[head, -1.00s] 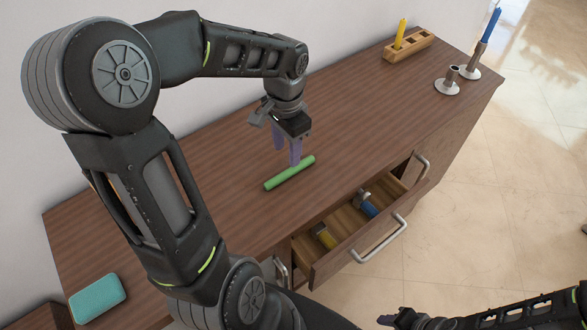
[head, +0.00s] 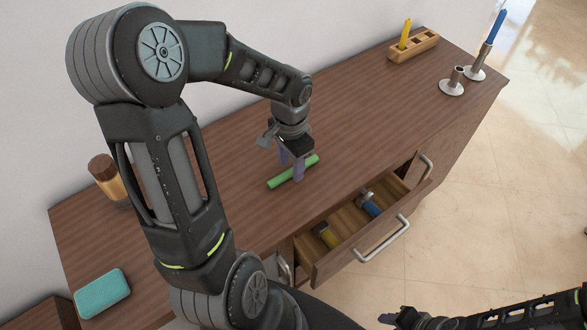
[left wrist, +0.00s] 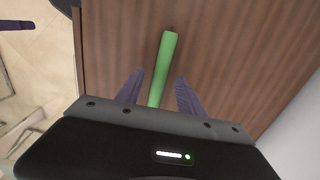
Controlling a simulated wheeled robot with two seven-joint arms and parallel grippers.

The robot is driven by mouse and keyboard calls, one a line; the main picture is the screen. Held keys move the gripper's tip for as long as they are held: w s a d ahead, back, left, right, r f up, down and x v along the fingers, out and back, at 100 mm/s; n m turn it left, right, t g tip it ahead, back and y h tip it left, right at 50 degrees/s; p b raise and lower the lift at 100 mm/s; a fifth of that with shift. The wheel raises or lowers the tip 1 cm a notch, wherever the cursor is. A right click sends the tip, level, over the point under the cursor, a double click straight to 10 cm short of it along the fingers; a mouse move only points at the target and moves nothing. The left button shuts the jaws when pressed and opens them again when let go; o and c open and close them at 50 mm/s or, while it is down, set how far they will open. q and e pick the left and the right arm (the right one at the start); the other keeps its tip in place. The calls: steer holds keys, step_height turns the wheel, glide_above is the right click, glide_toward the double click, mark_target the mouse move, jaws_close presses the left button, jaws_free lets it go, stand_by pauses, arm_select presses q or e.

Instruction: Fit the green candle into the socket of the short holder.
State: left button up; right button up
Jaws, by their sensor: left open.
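The green candle (head: 293,172) lies on its side on the wooden cabinet top. My left gripper (head: 291,170) is open, its purple fingers down on either side of the candle. In the left wrist view the candle (left wrist: 163,66) runs between the two fingers (left wrist: 160,92), with clear gaps on both sides. The short holder (head: 452,83) is a metal candlestick standing upright at the far right, its socket empty. My right gripper (head: 388,319) shows only in part at the bottom edge, away from the cabinet.
A taller metal holder (head: 476,69) with a blue candle (head: 494,27) stands behind the short one. A wooden block (head: 413,47) holds a yellow candle. An open drawer (head: 348,226) juts out in front. A teal box (head: 102,293) and a brown-topped jar (head: 104,170) are at left.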

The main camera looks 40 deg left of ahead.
arm_select(q)
steer(key=shift+f, duration=0.8)
steer(key=shift+c, duration=0.2)
jaws_close()
